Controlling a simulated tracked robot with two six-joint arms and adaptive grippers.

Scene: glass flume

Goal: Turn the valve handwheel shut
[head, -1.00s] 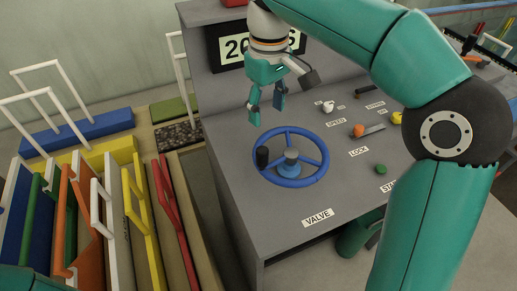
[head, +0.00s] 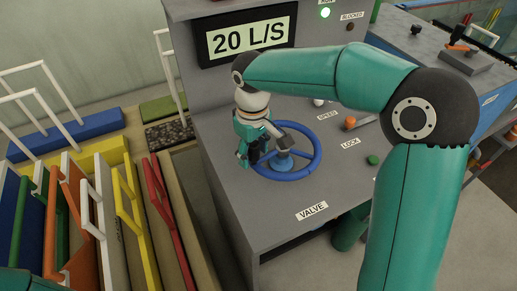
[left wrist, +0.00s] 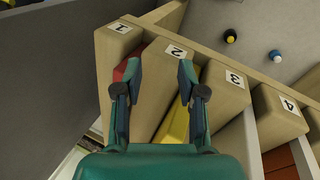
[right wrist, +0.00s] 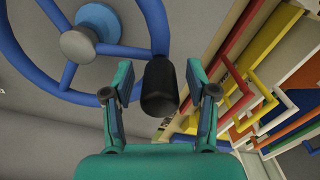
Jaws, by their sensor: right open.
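The blue valve handwheel (head: 318,153) lies flat on the grey console beside the VALVE label. It also shows in the right wrist view (right wrist: 22,52), with its grey hub and a black upright knob (right wrist: 158,90) on its rim. In the head view the knob is mostly hidden by my gripper at the wheel's left side. My right gripper (right wrist: 160,72) is open, its fingers on either side of the knob with visible gaps. It also shows in the head view (head: 248,160). My left gripper (left wrist: 160,72) is open and empty, above numbered wooden slots.
The display (head: 248,40) reads 20 L/S, and a green lamp (head: 325,12) is lit. A green button (head: 373,160) and an orange knob (head: 349,122) sit right of the wheel. Coloured panels with handles (head: 125,215) stand left of the console.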

